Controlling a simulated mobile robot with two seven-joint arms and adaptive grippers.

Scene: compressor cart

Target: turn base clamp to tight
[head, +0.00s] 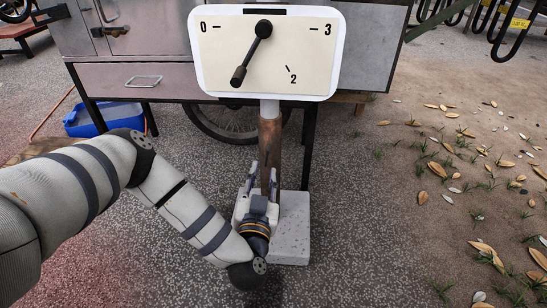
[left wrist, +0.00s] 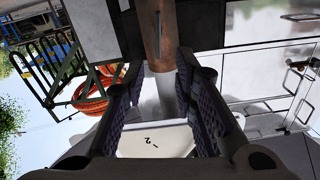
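A white-rimmed dial panel (head: 300,70) with the marks 0, 2 and 3 stands on a post (head: 270,140). Its dark lever (head: 250,58) slants down and left from the pivot, its knob near the lower left edge. No part marked as base clamp or "tight" can be read. The post has a rusty brown sleeve and rises by a grey block (head: 291,235). My left gripper (head: 263,178) is low at the post, fingers pointing up. In the left wrist view the fingers (left wrist: 155,90) are apart, with the brown sleeve (left wrist: 158,30) beyond; contact cannot be told. My right gripper is not in view.
A grey metal cart (head: 130,80) with a drawer and a wheel (head: 225,120) stands behind the panel. A blue container (head: 90,120) is on the ground at left. Leaf-strewn dirt (head: 450,180) lies open at right.

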